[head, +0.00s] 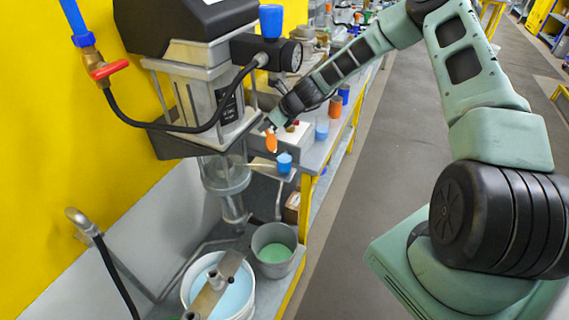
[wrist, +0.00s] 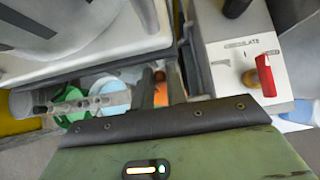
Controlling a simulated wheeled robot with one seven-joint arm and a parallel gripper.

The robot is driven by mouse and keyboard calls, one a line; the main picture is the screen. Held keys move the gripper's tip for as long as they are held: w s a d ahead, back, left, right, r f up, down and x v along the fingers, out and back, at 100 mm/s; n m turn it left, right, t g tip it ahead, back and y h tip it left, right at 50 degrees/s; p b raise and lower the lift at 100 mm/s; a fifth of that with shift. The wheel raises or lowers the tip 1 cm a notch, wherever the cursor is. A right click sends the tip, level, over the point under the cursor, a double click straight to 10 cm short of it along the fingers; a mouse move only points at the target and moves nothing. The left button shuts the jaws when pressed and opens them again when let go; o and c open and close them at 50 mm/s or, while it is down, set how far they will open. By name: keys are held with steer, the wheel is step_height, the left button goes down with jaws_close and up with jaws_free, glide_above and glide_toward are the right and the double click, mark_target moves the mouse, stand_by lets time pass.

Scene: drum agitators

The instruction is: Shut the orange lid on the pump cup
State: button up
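The orange lid (head: 271,141) stands raised, its flat side upright, just up and left of a small blue cup (head: 284,163) beside the agitator; this looks like the pump cup. I cannot make out the hinge. My gripper (head: 268,126) is right above the lid, close to its top edge. In the wrist view my gripper (wrist: 162,85) has its two dark fingers apart, with a patch of orange (wrist: 161,96) showing between and beyond them. I cannot tell whether a finger touches the lid.
A white switch box (wrist: 235,60) with a red lever (wrist: 265,75) is close on the right of my fingers. The agitator (head: 205,95) stands left. Blue (head: 322,130) and orange (head: 335,105) cups line the bench edge. A grey bucket (head: 273,250) and a white bucket (head: 220,290) stand below.

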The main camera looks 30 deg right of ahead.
stand_by(0.4)
steer(key=shift+s+d+r, duration=0.2)
steer(key=shift+s+d, duration=0.2)
steer(key=shift+s, duration=0.25)
steer(key=shift+s+d+r, duration=0.2)
steer(key=shift+s+d, duration=0.2)
steer(key=shift+s, duration=0.25)
steer(key=shift+s+d+f+b, duration=0.1)
steer(key=shift+s+d+b, duration=0.05)
steer(key=shift+s+d, duration=0.4)
steer(key=shift+s+d+f+b, duration=0.15)
steer(key=shift+s+d, duration=0.15)
steer(key=shift+s, duration=0.35)
steer(key=shift+r, duration=0.1)
steer(key=shift+s+d+f+b, duration=0.3)
steer(key=shift+s+d, duration=0.1)
steer(key=shift+s, duration=0.2)
steer(key=shift+s+d+f+b, duration=0.25)
steer(key=shift+s+d+f, duration=0.1)
steer(key=shift+s, duration=0.2)
